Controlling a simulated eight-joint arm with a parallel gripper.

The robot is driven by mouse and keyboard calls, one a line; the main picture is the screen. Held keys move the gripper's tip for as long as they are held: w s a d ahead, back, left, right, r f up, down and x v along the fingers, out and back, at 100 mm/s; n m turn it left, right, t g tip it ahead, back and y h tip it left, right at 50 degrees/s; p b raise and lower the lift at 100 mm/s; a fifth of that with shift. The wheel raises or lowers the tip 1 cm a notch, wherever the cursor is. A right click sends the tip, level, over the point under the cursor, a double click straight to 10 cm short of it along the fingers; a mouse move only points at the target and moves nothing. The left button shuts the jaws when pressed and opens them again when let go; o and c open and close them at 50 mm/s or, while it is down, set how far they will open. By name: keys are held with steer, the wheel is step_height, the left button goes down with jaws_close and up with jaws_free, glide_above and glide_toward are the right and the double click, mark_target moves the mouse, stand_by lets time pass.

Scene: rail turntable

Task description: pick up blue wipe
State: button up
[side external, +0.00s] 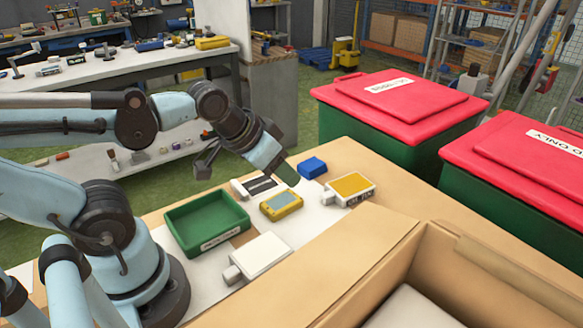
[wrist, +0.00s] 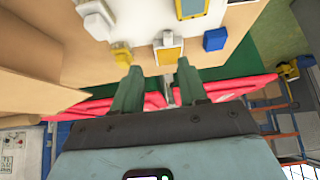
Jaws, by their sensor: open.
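The blue wipe (side external: 312,167) is a small blue block on the work table, near its far edge, behind a white and yellow bottle. It also shows in the wrist view (wrist: 215,39), right of the finger gap and apart from both fingers. My gripper (side external: 285,173) is above the table, left of the blue wipe in the side view, with only part of its dark green fingers showing. In the wrist view my gripper (wrist: 159,76) has its two green fingers spread apart with nothing held between them.
A green tray (side external: 165,226), a yellow device (side external: 295,207), a white and yellow bottle (side external: 337,199) and a white bottle (side external: 262,254) lie on the table. A cardboard box (side external: 385,268) stands at the front. Red-lidded bins (side external: 350,105) stand beyond the table.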

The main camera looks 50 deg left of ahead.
steer(key=o, duration=0.8)
steer(key=w+a+r+g, duration=0.4)
steer(key=w+a, duration=0.2)
steer(key=w, duration=0.5)
steer(key=n+g, duration=0.1)
steer(key=g, duration=0.2)
glide_above(313, 164)
step_height(313, 164, down, 5)
step_height(313, 164, down, 12)
steer(key=shift+a, duration=0.1)
